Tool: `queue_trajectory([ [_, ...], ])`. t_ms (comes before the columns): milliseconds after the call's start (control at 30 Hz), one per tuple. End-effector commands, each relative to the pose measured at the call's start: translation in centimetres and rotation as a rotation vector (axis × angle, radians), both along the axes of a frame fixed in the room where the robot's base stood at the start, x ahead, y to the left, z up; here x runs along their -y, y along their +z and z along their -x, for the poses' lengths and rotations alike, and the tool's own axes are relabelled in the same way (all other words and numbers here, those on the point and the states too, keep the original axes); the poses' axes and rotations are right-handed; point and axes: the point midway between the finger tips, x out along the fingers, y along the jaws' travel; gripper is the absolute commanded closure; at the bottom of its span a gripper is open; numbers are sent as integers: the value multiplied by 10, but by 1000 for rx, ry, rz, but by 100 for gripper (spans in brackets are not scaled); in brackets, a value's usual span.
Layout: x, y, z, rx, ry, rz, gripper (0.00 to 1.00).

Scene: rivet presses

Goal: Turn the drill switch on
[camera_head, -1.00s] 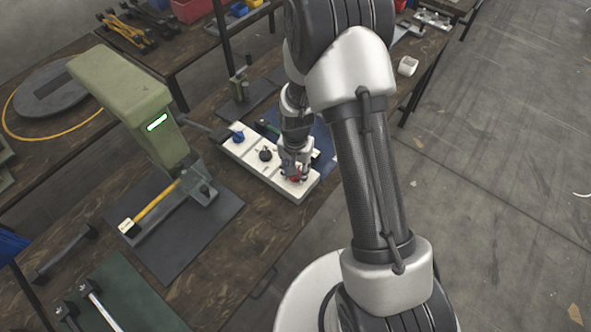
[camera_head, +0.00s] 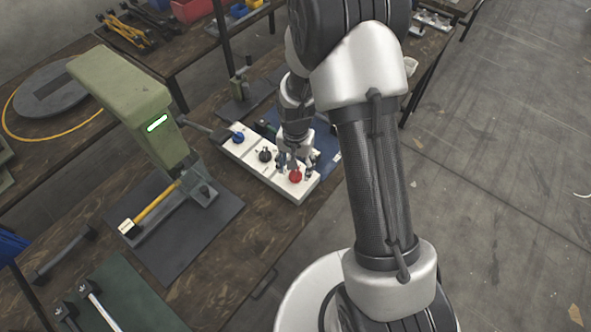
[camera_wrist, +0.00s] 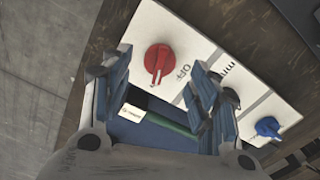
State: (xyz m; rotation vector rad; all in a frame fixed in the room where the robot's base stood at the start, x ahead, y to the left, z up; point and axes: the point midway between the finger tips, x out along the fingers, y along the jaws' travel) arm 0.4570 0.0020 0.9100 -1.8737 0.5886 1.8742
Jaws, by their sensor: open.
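A white switch panel (camera_head: 240,152) lies on the brown workbench with a blue knob (camera_head: 238,138), a black knob (camera_head: 265,155) and a red knob (camera_head: 295,175) in a row. In the wrist view the red knob (camera_wrist: 158,62) has a raised grip ridge and stands beside the printed word "OFF". The blue knob (camera_wrist: 268,127) shows at right; the black one is mostly hidden behind a finger. My gripper (camera_head: 294,163) is open and empty, just behind the red knob. Its fingers (camera_wrist: 155,77) are spread apart on either side of the red knob's near side, not visibly touching it.
A green press (camera_head: 130,95) with a lit green strip stands left of the panel. A yellow-handled tool (camera_head: 155,203) lies on its dark mat. A blue mat (camera_head: 325,150) lies behind the panel. The bench front edge runs close to the panel's right end.

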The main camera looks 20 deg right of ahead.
Motion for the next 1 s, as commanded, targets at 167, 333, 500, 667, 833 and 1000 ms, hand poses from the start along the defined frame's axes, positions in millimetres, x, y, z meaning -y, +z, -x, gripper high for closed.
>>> queue_trajectory([
  [167, 0, 42, -2, 6, 0, 0, 45],
  [333, 0, 72, -1, 4, 0, 0, 45],
  [500, 0, 87, 0, 1, 0, 0, 45],
  [667, 0, 90, 0, -1, 0, 0, 45],
  [833, 0, 90, 0, -1, 0, -1, 45],
  [1000, 0, 90, 0, 0, 0, 0, 45],
])
